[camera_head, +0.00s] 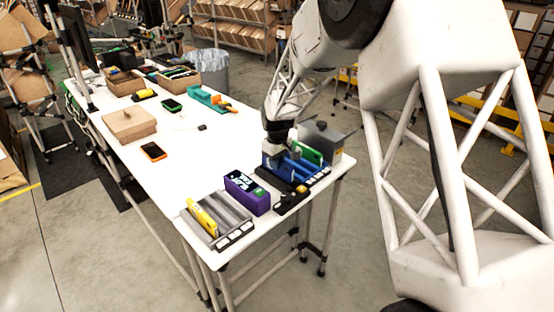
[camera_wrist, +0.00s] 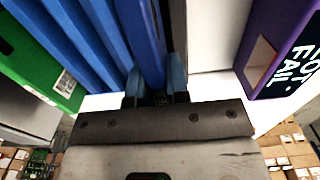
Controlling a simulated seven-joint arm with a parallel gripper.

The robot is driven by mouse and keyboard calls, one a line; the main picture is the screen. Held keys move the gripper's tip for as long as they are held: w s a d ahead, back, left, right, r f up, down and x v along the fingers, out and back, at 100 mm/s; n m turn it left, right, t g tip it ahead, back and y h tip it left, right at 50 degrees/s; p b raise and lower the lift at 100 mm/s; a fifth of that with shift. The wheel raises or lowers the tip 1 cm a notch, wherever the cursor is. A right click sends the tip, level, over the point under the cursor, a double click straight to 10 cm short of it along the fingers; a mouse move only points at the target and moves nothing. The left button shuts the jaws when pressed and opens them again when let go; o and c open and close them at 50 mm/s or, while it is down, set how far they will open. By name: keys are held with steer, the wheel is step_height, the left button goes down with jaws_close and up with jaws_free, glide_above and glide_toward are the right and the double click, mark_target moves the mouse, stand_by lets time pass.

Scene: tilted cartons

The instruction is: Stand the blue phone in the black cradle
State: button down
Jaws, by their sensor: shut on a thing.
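My gripper (camera_head: 277,150) is at the near right end of the white table, over the blue slotted rack (camera_head: 300,172). In the wrist view its fingers (camera_wrist: 156,88) are shut on a slim blue piece, which looks like the blue phone (camera_wrist: 140,35). It lies alongside the blue ridges of the rack (camera_wrist: 62,25), and I cannot tell whether it touches them. My wrist hides part of the rack.
The purple box (camera_head: 246,193) stands close by, also in the wrist view (camera_wrist: 275,40). A green phone (camera_head: 308,152) stands in the blue rack, a grey box behind. A grey rack (camera_head: 232,222) holds a yellow piece.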

steer(key=shift+f, duration=1.05)
steer(key=shift+f, duration=0.35)
stand_by(0.7)
stand_by(0.3)
steer(key=c, duration=1)
jaws_free()
steer(key=shift+r, duration=0.1)
steer(key=shift+r, duration=3.8)
steer(key=shift+r, duration=0.1)
step_height(320, 180, up, 7)
steer(key=shift+f, duration=0.1)
